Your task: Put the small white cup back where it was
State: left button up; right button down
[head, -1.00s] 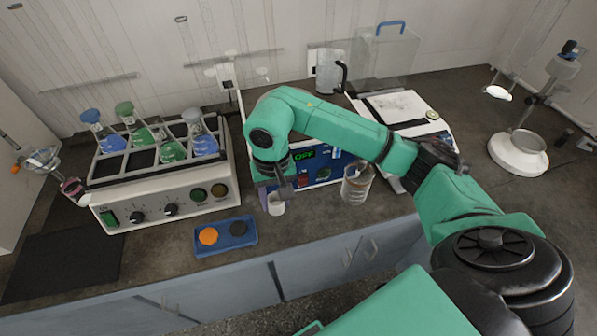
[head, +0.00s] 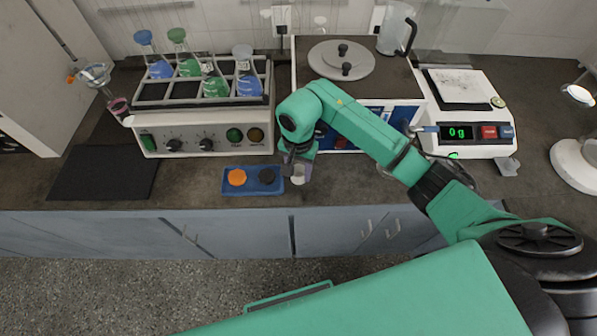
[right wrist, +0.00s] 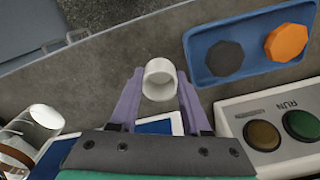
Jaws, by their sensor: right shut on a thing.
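The small white cup (head: 299,174) is at the right end of the blue tray, near the bench's front edge. My right gripper (head: 297,163) is over it, pointing down. In the right wrist view the cup (right wrist: 160,80) is between the two purple fingers, and the gripper is shut on it. The cup looks upright and empty. I cannot tell whether its base touches the bench. My left gripper is not in view.
The blue tray (head: 228,187) holds an orange and a black piece. A shaker with several flasks (head: 206,143) stands behind it to the left. A balance (head: 470,147) reading 0 g is at the right. A glass beaker (right wrist: 38,122) shows in the right wrist view.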

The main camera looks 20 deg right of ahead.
notch_tip(320, 180, down, 2)
jog(key=shift+f, duration=0.25)
jog(key=c, duration=0.6)
grip_release()
jog(key=shift+c, duration=0.2)
jog(key=shift+r, duration=0.5)
notch_tip(320, 180, up, 12)
jog(key=b, duration=0.3)
jog(key=shift+f, duration=0.25)
